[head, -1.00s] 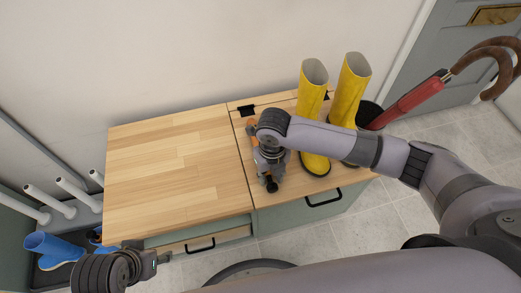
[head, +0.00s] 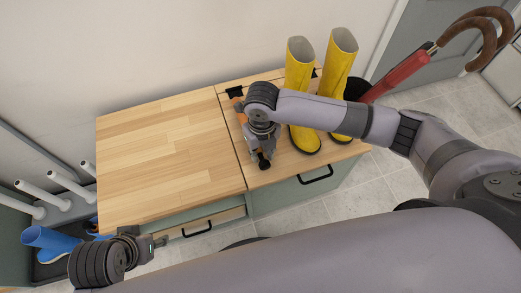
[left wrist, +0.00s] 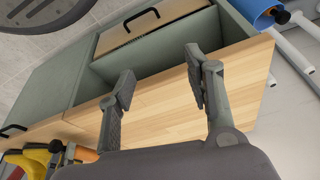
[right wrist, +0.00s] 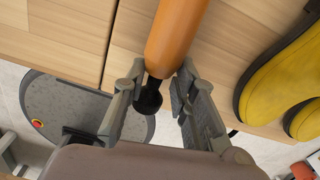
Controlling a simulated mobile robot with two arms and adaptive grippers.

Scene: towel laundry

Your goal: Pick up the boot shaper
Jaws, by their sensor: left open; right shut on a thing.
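The orange boot shaper (right wrist: 176,32) with a black neck and knob lies on the wooden bench top, left of the yellow boots. In the head view its orange end (head: 239,111) and black knob show, the rest hidden by my right arm. My right gripper (head: 262,150) is over it; in the right wrist view the gripper's fingers (right wrist: 160,85) are shut on the shaper around its neck. My left gripper (head: 160,243) is open and empty in front of the bench's left part; its spread fingers show in the left wrist view (left wrist: 160,84).
Two yellow boots (head: 299,75) stand right of the shaper. The bench top (head: 165,160) is clear on the left. A drawer (left wrist: 150,30) shows below it. Blue boots (head: 55,240) and white pegs (head: 65,185) are at left, a red umbrella (head: 400,75) at right.

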